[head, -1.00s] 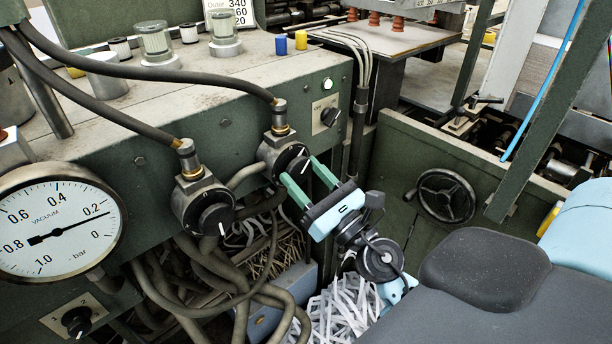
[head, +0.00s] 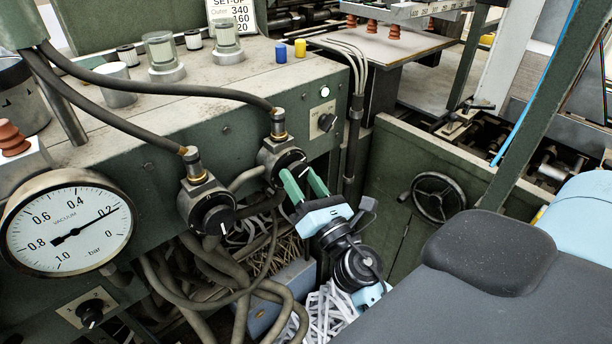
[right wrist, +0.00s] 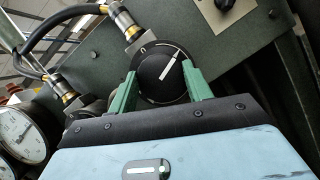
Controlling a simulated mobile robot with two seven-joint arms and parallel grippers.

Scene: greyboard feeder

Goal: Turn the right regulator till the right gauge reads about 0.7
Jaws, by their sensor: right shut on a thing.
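The right regulator (head: 284,160) has a black knob with a white pointer line. In the right wrist view the knob (right wrist: 160,78) sits between my green fingers, its line pointing up and right. My right gripper (head: 303,184) is shut on this knob. A round white vacuum gauge (head: 60,255) at the left of the head view has its needle at about 0.2. I cannot tell for certain that it is the right gauge; two gauges, one at the edge (right wrist: 22,135), show in the right wrist view. My left gripper is not in view.
The left regulator (head: 205,208) stands close beside my right gripper, with hoses (head: 160,88) above and below. A selector switch (head: 325,122) and lit lamp (head: 325,91) are on the green panel. A handwheel (head: 438,198) is to the right.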

